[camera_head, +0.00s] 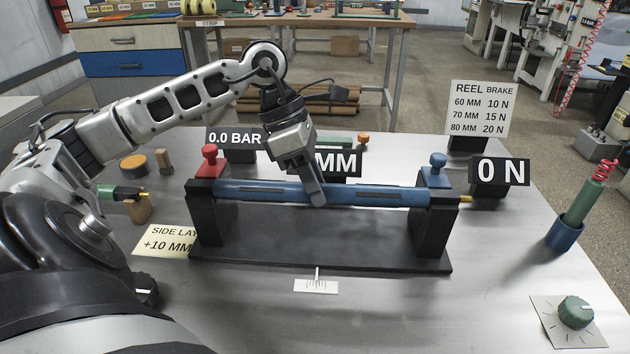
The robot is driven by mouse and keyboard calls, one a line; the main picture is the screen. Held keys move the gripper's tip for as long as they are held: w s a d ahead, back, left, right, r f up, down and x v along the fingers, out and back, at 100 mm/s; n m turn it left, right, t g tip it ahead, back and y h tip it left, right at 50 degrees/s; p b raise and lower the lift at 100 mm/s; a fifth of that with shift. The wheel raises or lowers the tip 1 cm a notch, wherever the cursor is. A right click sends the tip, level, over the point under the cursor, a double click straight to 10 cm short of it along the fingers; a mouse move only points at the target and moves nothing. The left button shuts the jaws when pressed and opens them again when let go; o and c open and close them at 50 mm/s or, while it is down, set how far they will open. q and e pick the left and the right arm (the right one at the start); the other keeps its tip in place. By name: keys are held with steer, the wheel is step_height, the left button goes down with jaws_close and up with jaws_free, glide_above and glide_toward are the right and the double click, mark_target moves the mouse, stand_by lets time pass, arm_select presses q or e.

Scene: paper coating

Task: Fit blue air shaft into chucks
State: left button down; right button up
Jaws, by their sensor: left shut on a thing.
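The blue air shaft (378,196) lies level across the black stand, with a brass tip showing past the right post. My left gripper (316,198) points down onto the shaft near its middle and is shut on it. The left chuck (208,198) is a black post with a red top and knob. The right chuck (434,215) is a black post with a blue top and knob. The shaft's ends are at the two chuck tops; I cannot tell whether they are fully seated. My right gripper does not show.
Behind the stand are signs reading 0.0 BAR (235,138), MM and 0 N (500,171). A blue cup with a green handled tool (578,205) and a green dial (575,312) are at right. The front table is mostly clear.

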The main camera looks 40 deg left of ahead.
arm_select(q)
steer(key=shift+f+b, duration=0.5)
steer(key=shift+f, duration=0.05)
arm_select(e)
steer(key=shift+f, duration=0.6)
arm_select(q)
steer(key=c, duration=1)
jaws_free()
steer(key=shift+f, duration=0.1)
steer(key=p+v, duration=0.3)
steer(key=v, duration=1.3)
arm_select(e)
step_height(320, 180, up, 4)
arm_select(q)
steer(key=shift+s, duration=0.1)
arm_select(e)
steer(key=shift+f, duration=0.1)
